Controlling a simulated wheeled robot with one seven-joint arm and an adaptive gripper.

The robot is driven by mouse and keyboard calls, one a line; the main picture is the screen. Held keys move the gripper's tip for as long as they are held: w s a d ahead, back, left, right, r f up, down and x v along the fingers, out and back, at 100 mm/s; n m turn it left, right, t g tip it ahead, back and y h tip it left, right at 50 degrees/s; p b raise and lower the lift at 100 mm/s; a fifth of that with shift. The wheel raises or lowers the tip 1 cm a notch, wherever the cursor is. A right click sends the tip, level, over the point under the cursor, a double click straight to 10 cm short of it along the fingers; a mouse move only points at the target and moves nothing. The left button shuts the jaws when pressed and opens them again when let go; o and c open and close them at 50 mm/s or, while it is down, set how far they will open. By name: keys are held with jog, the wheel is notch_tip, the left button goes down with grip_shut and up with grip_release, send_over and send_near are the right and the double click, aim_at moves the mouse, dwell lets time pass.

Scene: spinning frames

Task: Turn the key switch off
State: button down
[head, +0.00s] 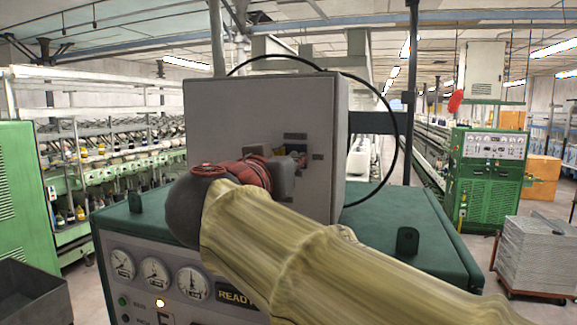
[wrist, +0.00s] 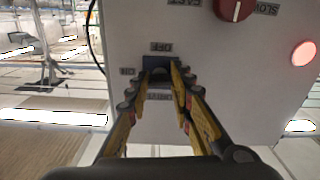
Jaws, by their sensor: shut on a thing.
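The key switch (wrist: 158,61) is on the face of a grey control box (head: 250,115), with a dark blue plate around it. In the wrist view, small labels surround it; one reads OFF and one on the left reads ON, both upside down. My gripper (wrist: 161,76) has its yellow-and-black fingers close together at the switch, shut on the key. The key itself is mostly hidden between the fingertips, so its angle cannot be told. In the head view, my arm covers most of the gripper (head: 287,172) and the switch.
The wrist view shows a red knob (wrist: 235,8) labelled FAST and SLOW and a glowing pink-red button (wrist: 303,54) on the box. The box stands on a green cabinet (head: 410,235) with gauges (head: 155,271) and lugs. A black cable (head: 395,150) loops behind the box.

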jog(key=shift+n+b, duration=2.65)
jog(key=shift+n, duration=5.75)
jog(key=c, duration=1.6)
grip_release()
jog(key=shift+c, duration=0.2)
jog(key=shift+o, duration=0.4)
jog(key=v, duration=1.2)
